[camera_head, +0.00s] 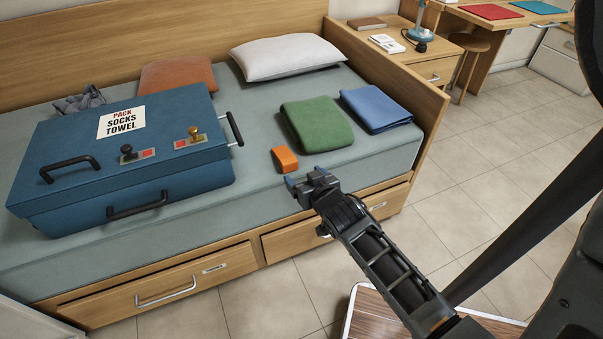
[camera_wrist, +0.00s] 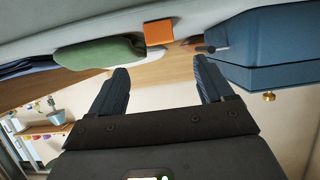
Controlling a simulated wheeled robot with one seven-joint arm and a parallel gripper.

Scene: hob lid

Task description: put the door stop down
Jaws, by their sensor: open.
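An orange block (camera_head: 285,159), which looks like the door stop, lies on the bed (camera_head: 250,192) near its front edge, between the blue case and the green folded towel. My gripper (camera_head: 304,177) is just in front and to the right of the block, at the bed's front edge, with its fingers apart and nothing between them. In the wrist view, which looks upside down, the orange block (camera_wrist: 158,32) sits beyond the gap between the open fingertips (camera_wrist: 160,66), apart from both.
A blue case (camera_head: 120,150) with a packing label stands left on the bed. A green towel (camera_head: 316,124) and a blue cloth (camera_head: 376,109) lie to the right. Pillows are behind. Drawers (camera_head: 170,290) are under the bed. A wooden tray-like top (camera_head: 370,315) stands low in front.

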